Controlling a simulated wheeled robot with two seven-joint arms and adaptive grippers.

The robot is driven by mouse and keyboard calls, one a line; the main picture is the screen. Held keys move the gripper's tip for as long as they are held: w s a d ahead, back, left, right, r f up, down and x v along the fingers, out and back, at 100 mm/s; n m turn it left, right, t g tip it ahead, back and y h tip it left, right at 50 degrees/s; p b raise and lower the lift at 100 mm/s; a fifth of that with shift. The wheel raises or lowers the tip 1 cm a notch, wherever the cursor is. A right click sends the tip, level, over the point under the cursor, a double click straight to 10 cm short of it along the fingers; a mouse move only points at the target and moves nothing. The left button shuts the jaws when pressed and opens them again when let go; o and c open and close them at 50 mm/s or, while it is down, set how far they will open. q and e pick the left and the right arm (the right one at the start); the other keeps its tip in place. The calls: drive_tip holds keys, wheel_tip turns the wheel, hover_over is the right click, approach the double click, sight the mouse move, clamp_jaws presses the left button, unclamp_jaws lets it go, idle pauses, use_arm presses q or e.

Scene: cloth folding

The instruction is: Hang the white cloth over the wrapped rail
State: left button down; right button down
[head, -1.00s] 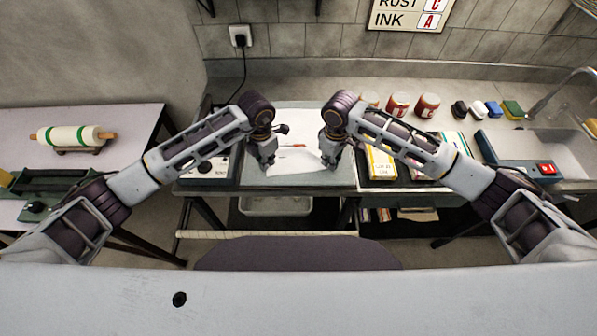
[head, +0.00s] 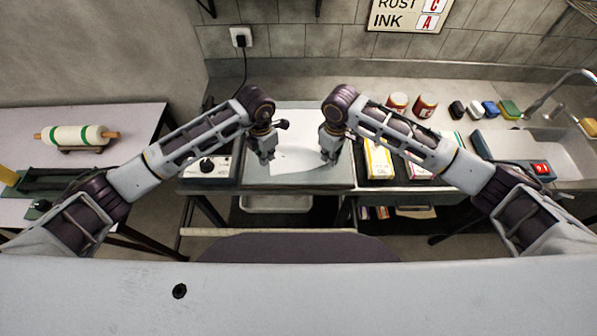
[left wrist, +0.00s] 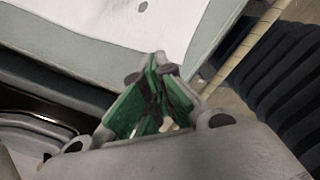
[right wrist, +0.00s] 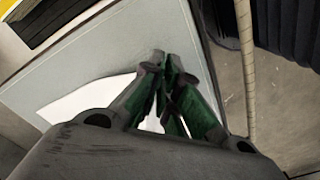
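The white cloth (head: 297,153) lies on the grey worktop board (head: 342,178), its near edge bowed between my grippers. My left gripper (head: 266,160) is at its near left corner; the fingers look shut on it in the left wrist view (left wrist: 155,62). My right gripper (head: 329,158) is at its near right corner; the fingers look shut on it in the right wrist view (right wrist: 162,62). The fingers partly hide both pinched corners. The beige wrapped rail (head: 215,231) runs along the front, lower and nearer than the cloth; both wrist views show it clear.
A knobbed box (head: 207,167) stands left of the board. Yellow and white packets (head: 379,160) lie to its right, with jars (head: 425,106) behind. A sink (head: 560,152) is far right.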

use_arm(q)
drive_tip(key=c, duration=2.2)
unclamp_jaws()
drive_tip(key=o, duration=1.2)
drive_tip(key=shift+c, duration=0.2)
drive_tip(key=shift+c, duration=0.4)
drive_tip(key=shift+c, duration=1.1)
drive_tip(key=w+r+t, duration=0.1)
drive_tip(key=w+r, duration=0.3)
drive_tip(key=r, duration=0.2)
drive_tip(key=shift+n+g, duration=0.5)
drive_tip(key=shift+n, duration=0.4)
drive_tip(key=s, duration=0.1)
drive_tip(key=s+d, duration=0.1)
drive_tip(key=s, duration=0.1)
drive_tip(key=s+d, duration=0.1)
drive_tip(key=shift+s+d+f, duration=0.15)
drive_tip(key=shift+s, duration=0.2)
